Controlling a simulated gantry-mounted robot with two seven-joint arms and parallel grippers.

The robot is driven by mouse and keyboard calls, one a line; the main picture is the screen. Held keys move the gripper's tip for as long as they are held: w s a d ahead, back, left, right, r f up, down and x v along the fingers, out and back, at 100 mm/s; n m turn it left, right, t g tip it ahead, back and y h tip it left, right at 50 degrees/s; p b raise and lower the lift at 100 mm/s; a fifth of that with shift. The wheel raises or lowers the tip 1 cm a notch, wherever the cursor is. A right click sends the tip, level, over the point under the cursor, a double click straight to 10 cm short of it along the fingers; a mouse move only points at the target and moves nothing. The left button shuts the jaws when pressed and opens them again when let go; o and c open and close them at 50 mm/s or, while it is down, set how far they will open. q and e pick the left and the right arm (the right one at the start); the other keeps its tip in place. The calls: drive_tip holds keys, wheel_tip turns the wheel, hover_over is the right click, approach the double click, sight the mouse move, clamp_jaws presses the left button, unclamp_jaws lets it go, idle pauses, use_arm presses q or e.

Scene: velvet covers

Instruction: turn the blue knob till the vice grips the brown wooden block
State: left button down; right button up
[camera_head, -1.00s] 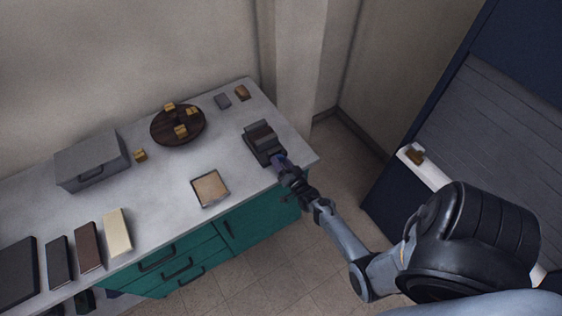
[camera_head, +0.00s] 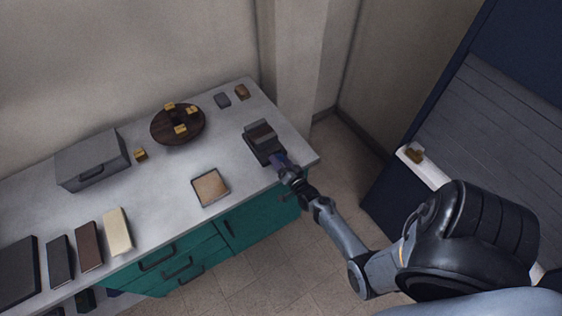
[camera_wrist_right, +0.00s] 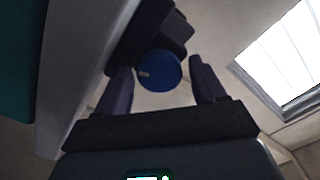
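The dark vice (camera_head: 263,146) stands near the right end of the grey worktop. A brownish strip (camera_head: 262,131) shows between its dark parts; it looks like the wooden block, but I cannot tell whether the jaws touch it. The blue knob (camera_wrist_right: 159,71) faces the wrist camera, with a small pale mark at its left. My right gripper (camera_head: 281,162) is at the knob end of the vice. In the wrist view its fingers (camera_wrist_right: 161,84) stand apart on either side of the knob, with a visible gap at the right finger. My left gripper is out of view.
A shallow square tray (camera_head: 199,201), a dark round board (camera_head: 160,131) with yellow cubes and a grey case (camera_head: 90,160) stand to the left. The worktop's front edge is close to the gripper.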

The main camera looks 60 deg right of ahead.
drive_tip(key=shift+o, duration=0.2)
drive_tip(key=v, duration=1)
drive_tip(key=shift+s+a, duration=0.15)
drive_tip(key=shift+s, duration=0.25)
